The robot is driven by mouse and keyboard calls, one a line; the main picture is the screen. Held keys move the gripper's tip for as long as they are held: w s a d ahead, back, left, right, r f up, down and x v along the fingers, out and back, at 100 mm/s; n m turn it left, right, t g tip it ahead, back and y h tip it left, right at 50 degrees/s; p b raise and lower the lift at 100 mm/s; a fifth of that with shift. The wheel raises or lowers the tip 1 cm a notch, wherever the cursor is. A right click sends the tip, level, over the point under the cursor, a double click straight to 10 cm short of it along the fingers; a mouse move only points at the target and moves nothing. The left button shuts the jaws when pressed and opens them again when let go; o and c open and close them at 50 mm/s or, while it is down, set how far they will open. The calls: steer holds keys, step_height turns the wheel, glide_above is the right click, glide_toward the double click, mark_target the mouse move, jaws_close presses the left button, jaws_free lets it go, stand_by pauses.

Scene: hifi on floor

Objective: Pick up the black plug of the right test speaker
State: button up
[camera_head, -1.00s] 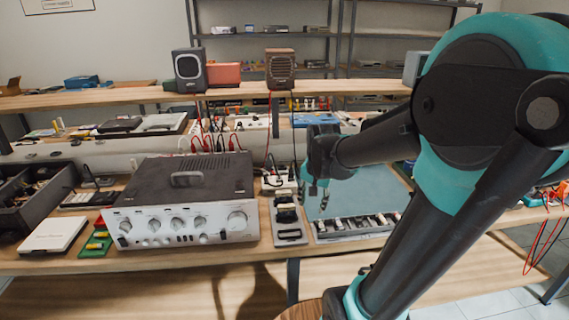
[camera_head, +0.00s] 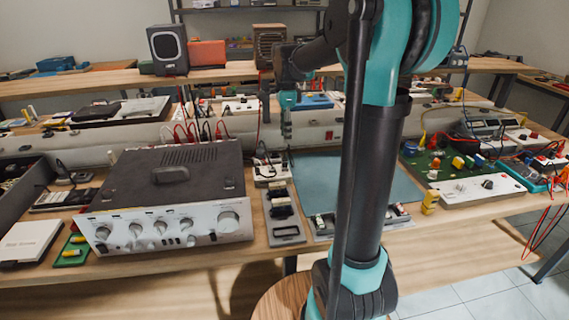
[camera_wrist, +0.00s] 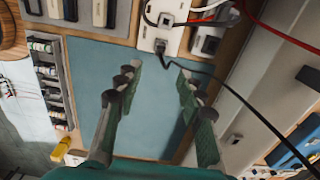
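The right test speaker (camera_head: 270,46) is brown and stands on the upper shelf, partly hidden by my arm. A white socket box (camera_head: 270,172) lies on the bench right of the amplifier; it also shows in the wrist view (camera_wrist: 150,34). In the wrist view a black plug (camera_wrist: 160,46) sits at the box's near edge, and a black cable runs from it to the lower right. I cannot trace this cable to a speaker. My gripper (camera_wrist: 160,72) is open and empty, its fingers apart just short of the plug in that view. It hangs above the bench in the head view (camera_head: 286,135).
A silver amplifier (camera_head: 165,228) stands left of the socket box. A blue-grey mat (camera_head: 325,170) lies to its right, largely bare. A black cable (camera_wrist: 250,108) and red wires (camera_wrist: 285,35) cross the wrist view. A circuit board (camera_head: 436,166) lies farther right.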

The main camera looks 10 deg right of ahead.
mark_target(285, 160)
steer(key=f, duration=1.1)
steer(key=shift+a+f, duration=0.1)
steer(key=shift+a, duration=0.1)
jaws_close()
